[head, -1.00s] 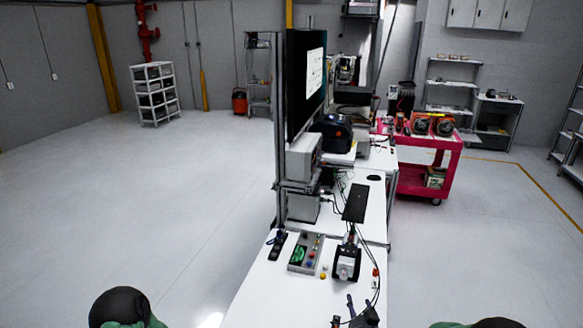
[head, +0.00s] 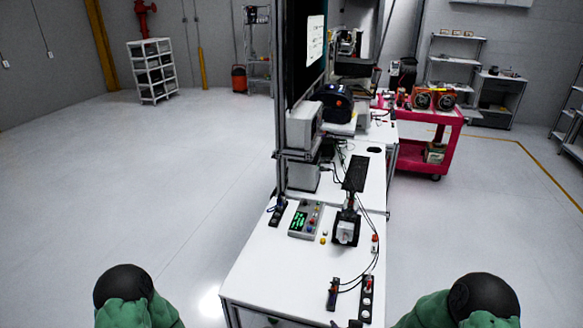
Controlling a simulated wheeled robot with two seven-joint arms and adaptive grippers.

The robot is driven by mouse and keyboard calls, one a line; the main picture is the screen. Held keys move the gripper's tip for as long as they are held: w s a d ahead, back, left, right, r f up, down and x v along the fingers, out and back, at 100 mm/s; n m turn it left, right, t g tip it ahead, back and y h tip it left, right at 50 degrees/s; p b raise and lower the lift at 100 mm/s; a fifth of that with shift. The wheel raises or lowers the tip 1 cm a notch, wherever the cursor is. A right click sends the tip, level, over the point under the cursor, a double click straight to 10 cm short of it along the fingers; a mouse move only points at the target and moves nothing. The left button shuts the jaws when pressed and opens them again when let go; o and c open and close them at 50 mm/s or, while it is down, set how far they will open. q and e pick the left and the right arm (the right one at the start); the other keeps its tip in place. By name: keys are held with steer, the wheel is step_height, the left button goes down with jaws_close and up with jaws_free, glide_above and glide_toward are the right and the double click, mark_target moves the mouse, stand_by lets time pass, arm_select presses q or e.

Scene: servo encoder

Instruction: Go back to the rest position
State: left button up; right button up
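My two arms show only as green and black parts at the bottom left and bottom right of the head view, one on each side of the white table (head: 262,272). Neither gripper can be made out clearly. On the table stand a control box (head: 306,219) with a green display and buttons, and a small dark and white motor-like device (head: 346,230) to its right. A dark module (head: 333,294) and a strip with red and black parts (head: 366,298) lie near the front, joined by cables.
A red cart (head: 430,150) stands at the back right, a white shelf (head: 152,72) at the back left. The floor on both sides is clear.

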steer(key=s+a+f+n+g+y+b, duration=0.1)
steer(key=s+a+f+n+g+b, duration=0.1)
steer(key=s+f, duration=0.7)
steer(key=s+a+f+n+g+y+b, duration=0.1)
steer(key=s+a+f+g+b, duration=0.3)
steer(key=s, duration=1)
step_height(320, 180, down, 6)
steer(key=n+g+b, duration=0.1)
steer(key=g, duration=0.2)
steer(key=shift+r+b, duration=0.15)
steer(key=shift+b, duration=0.2)
steer(key=shift+a, duration=0.1)
